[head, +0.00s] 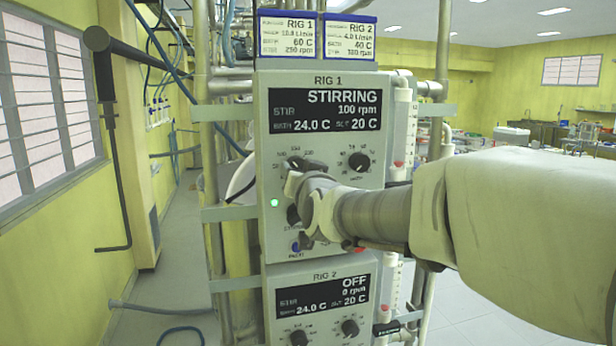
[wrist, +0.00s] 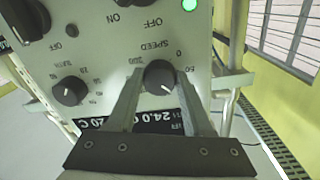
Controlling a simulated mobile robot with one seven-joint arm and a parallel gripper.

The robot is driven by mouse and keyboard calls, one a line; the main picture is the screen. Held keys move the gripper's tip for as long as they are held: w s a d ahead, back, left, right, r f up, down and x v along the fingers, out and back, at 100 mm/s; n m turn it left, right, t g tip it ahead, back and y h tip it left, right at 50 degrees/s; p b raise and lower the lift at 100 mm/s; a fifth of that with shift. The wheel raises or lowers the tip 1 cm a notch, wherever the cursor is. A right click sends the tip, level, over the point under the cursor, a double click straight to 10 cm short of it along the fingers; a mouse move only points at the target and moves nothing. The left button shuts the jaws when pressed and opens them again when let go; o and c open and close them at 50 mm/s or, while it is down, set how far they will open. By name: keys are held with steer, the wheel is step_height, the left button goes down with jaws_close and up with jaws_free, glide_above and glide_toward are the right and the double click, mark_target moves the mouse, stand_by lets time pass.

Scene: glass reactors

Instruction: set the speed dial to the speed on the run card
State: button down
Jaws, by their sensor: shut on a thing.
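The speed dial (wrist: 158,80) is a black round knob with a pale pointer mark, seen upside down in the wrist view. My gripper (wrist: 163,76) has one finger on each side of it, shut on it. In the head view my gripper (head: 299,180) covers part of the dial (head: 295,162) on the Rig 1 panel. The Rig 1 display (head: 328,108) reads STIRRING, 100 rpm, bath 24.0 C, set 20 C. The Rig 1 run card (head: 287,38), above the panel, reads 60 C and 250 rpm.
A second black dial (head: 359,162) sits right of the speed dial; it also shows in the wrist view (wrist: 69,91). A green light (head: 274,203) is lit on the panel. The Rig 2 card (head: 349,40) is beside the first. The Rig 2 panel (head: 318,300) below reads OFF.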

steer(key=m+b, duration=0.3)
steer(key=m, duration=0.3)
steer(key=m+b, duration=0.3)
steer(key=m, duration=0.3)
steer(key=m+g+y+b, duration=0.1)
steer(key=m+b, duration=0.2)
steer(key=m, duration=0.3)
steer(key=shift+r+m+b, duration=0.3)
steer(key=shift+m, duration=0.1)
steer(key=m+b, duration=0.1)
steer(key=m, duration=0.5)
steer(key=shift+d, duration=0.1)
steer(key=shift+c, duration=1.5)
jaws_free()
steer(key=shift+s, duration=0.1)
